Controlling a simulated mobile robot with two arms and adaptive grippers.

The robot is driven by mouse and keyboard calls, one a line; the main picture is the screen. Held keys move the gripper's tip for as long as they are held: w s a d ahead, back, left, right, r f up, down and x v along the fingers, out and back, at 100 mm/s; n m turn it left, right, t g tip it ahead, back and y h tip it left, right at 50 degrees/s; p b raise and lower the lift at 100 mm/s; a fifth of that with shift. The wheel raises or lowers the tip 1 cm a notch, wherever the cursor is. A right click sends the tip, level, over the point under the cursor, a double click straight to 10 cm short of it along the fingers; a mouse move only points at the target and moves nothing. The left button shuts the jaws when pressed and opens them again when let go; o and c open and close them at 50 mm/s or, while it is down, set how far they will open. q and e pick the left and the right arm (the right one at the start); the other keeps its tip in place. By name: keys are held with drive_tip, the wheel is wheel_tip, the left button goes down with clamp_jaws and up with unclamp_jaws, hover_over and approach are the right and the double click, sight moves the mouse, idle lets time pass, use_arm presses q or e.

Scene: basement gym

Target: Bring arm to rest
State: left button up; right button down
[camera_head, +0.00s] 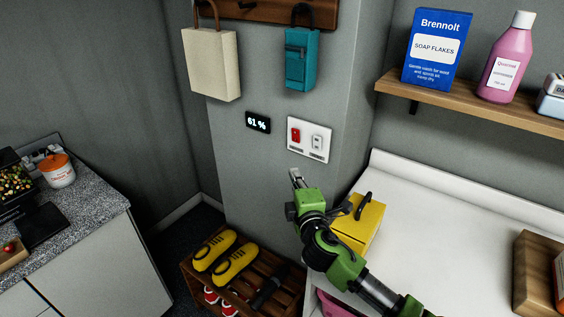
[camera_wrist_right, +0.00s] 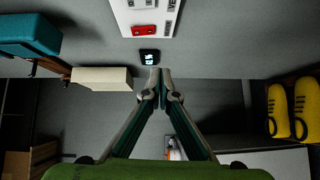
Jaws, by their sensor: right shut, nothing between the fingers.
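My right arm comes in from the lower right in the head view, green and black. Its gripper (camera_head: 296,177) is shut and empty, raised in front of the grey wall pillar, a little below a white switch plate (camera_head: 322,153) with a red switch (camera_head: 296,135). In the right wrist view the two fingertips (camera_wrist_right: 160,76) are together with nothing between them. The switch plate also shows there at the top (camera_wrist_right: 150,10), apart from the fingertips. My left gripper is not in view.
A yellow box (camera_head: 357,229) stands on the white counter (camera_head: 440,220) just behind my right arm. A wooden rack (camera_head: 205,279) with yellow shoes (camera_head: 233,264) is below. A wall shelf (camera_head: 470,105) carries a blue soap box (camera_head: 437,50). A small display (camera_head: 258,122) reads 61 %.

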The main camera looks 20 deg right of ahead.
drive_tip(key=s+f+m+g, duration=0.7)
drive_tip(key=s+f+m, duration=0.2)
drive_tip(key=s+f, duration=0.65)
drive_tip(key=s+a+f+m+g+y, duration=0.1)
drive_tip(key=s+f+m+g, duration=0.2)
drive_tip(key=s, duration=1)
drive_tip(key=s+a+f+m+g+y, duration=0.15)
drive_tip(key=s+g, duration=0.25)
drive_tip(key=s, duration=0.9)
wheel_tip(320, 180, down, 26)
drive_tip(key=g+b, duration=0.1)
drive_tip(key=s+d+f+g+b, duration=0.1)
drive_tip(key=s+d+f, duration=0.1)
drive_tip(key=s+f, duration=1.5)
drive_tip(key=shift+s+d+f+b, duration=0.3)
drive_tip(key=shift+s+d+f, duration=0.1)
drive_tip(key=shift+f, duration=0.55)
